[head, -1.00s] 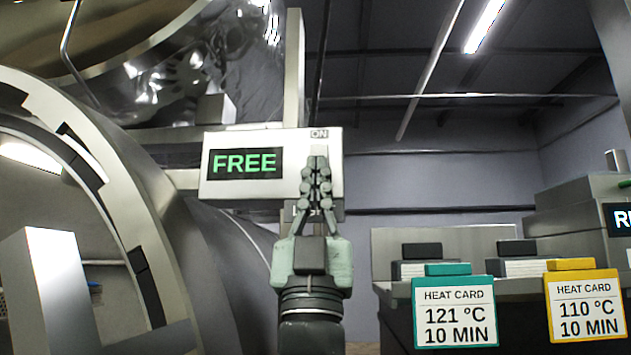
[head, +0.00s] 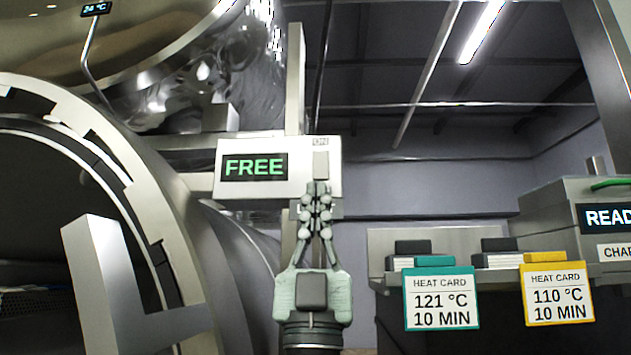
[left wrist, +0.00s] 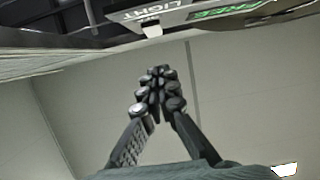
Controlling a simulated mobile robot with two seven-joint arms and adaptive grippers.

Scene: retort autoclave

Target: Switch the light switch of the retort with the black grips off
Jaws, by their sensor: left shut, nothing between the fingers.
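A pale switch box (head: 238,190) on the retort (head: 120,160) carries a green FREE display (head: 254,167). A small light switch lever (head: 320,164) stands on its right part, just below the ON mark. My left gripper (head: 318,188) is shut and empty, its fingertips in front of the box's lower edge, below the lever. In the left wrist view the box's LIGHT label (left wrist: 178,15) and the pale lever (left wrist: 152,30) are at the top, apart from my fingertips (left wrist: 158,75). I cannot make out black grips. My right gripper is out of view.
The round retort opening and a grey upright block (head: 100,270) are at left. Heat cards, green (head: 441,300) and yellow (head: 558,295), hang at right beside a READ... panel (head: 607,218). Open space lies between box and cards.

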